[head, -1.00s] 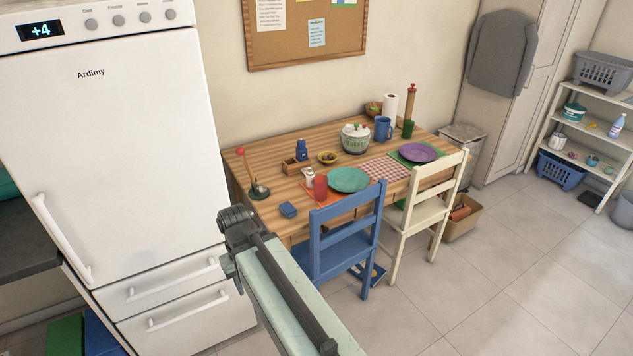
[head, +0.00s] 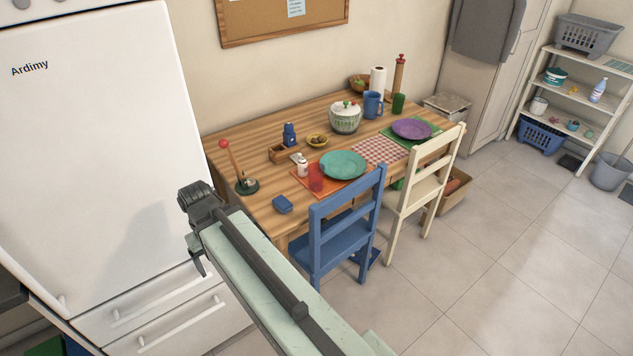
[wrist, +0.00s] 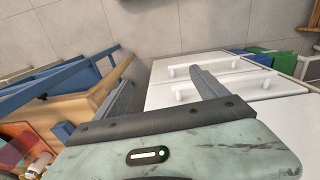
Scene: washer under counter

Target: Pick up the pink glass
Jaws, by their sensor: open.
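The pink glass (head: 316,179) is a reddish see-through tumbler standing on the table at the edge of an orange placemat, just left of the teal plate (head: 344,164). A small white bottle (head: 302,168) stands close behind it. In the wrist view a reddish see-through shape, likely the glass (wrist: 12,150), shows at the lower left. My gripper (head: 200,262) is in front of the fridge, left of the table and apart from the glass. In the wrist view its two fingers (wrist: 160,90) are spread with nothing between them.
The blue chair (head: 340,235) stands at the table's front, with a cream chair (head: 428,185) to its right. The white fridge (head: 90,130) is close on the left. A blue box (head: 282,204) lies near the table's front edge.

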